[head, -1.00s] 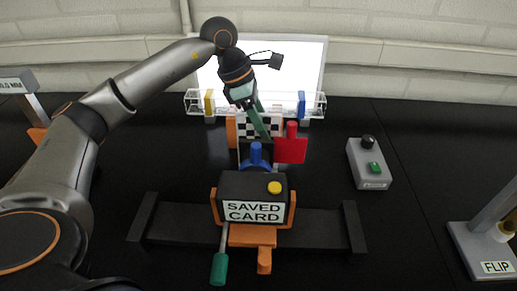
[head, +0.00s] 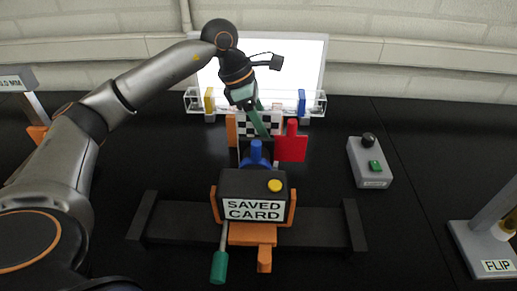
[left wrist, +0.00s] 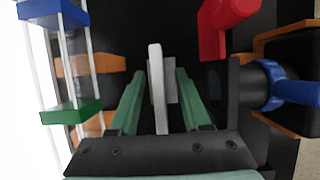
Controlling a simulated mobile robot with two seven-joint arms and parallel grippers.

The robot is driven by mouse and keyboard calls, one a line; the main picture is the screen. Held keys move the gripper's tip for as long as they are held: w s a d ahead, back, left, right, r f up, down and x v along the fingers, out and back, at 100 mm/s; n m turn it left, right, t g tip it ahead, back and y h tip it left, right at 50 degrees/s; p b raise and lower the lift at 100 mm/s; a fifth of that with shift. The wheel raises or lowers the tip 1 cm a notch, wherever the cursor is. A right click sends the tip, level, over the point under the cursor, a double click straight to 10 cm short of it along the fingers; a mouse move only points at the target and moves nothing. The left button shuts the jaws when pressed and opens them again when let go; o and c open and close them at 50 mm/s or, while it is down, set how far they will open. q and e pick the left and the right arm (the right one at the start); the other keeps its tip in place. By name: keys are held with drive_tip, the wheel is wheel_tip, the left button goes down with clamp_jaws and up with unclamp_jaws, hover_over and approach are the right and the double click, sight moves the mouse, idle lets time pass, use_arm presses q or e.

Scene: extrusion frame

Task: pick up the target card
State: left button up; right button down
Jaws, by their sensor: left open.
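The target card (head: 273,129), a black-and-white checkered plate, stands upright behind the black box labelled SAVED CARD (head: 235,186). In the left wrist view the card (left wrist: 158,95) shows edge-on as a thin pale plate. My left gripper (left wrist: 159,75) is open, with one green finger on each side of the card and a visible gap to each. In the head view the left gripper (head: 263,122) comes down at the card from behind, and its fingers hide part of the checks. My right gripper is not in view.
A red tabbed piece (head: 291,147) stands close right of the card, and a blue knob (head: 256,154) in front. A clear rail with coloured clips (head: 301,102) and a bright panel (head: 300,60) are behind. A grey button box (head: 369,165) stands right, with bare table between.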

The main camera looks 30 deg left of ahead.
use_arm(q)
drive_tip(key=shift+c, duration=0.4)
clamp_jaws()
idle(0.9)
